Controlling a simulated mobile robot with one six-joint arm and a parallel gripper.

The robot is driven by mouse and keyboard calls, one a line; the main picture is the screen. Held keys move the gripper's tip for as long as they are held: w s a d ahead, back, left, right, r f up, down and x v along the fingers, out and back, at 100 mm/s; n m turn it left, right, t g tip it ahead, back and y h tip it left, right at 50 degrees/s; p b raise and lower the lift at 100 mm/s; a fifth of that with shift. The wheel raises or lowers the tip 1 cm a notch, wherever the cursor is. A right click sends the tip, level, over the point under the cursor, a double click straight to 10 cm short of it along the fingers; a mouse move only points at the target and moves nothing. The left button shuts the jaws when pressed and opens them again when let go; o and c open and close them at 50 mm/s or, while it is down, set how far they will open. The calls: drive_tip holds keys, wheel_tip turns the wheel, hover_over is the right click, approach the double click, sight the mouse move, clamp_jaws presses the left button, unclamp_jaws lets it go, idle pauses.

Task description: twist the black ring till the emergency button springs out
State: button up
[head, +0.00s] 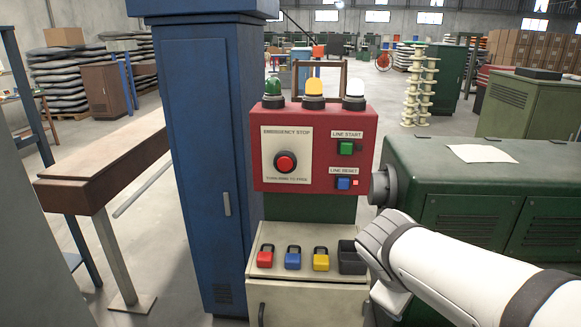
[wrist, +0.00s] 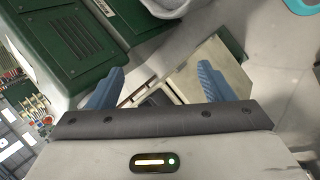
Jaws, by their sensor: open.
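The red emergency button (head: 285,162) is on the cream plate (head: 303,139) of a red control box, in the head view. A dark ring (head: 285,174) surrounds the red cap. I cannot tell from this angle how far the cap stands out. My gripper (wrist: 162,70) shows in the wrist view with its two blue fingers wide apart and nothing between them. Beyond the fingers are a cream surface and a dark box. The button is not in the wrist view. In the head view my white arm reaches in from the lower right, below and right of the button.
The red box (head: 318,121) also carries a green start button (head: 346,148) and a blue reset button (head: 343,183). Padlocks and a black bin (head: 351,257) sit on the cream ledge below. A blue cabinet (head: 205,130) stands left, a green machine (head: 475,215) right.

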drive_tip(key=w+a+r+n+t+h, duration=0.1)
drive_tip(key=w+r+n+t+h, duration=0.15)
drive_tip(key=w+n, duration=0.45)
drive_tip(key=n+t+y+b, duration=0.2)
drive_tip(key=n+t+y, duration=0.7)
drive_tip(key=n, duration=1.3)
approach(285, 166)
drive_tip(key=w+a+f+t+h, duration=0.1)
drive_tip(key=w+t+h, duration=0.1)
drive_tip(key=w, duration=0.4)
drive_tip(key=w+p, duration=0.1)
drive_tip(key=w, duration=0.3)
drive_tip(key=shift+w+f+p, duration=0.25)
drive_tip(key=shift+p, duration=0.05)
drive_tip(key=shift+c, duration=0.4)
drive_tip(key=c, duration=0.9)
drive_tip(key=shift+f, duration=0.1)
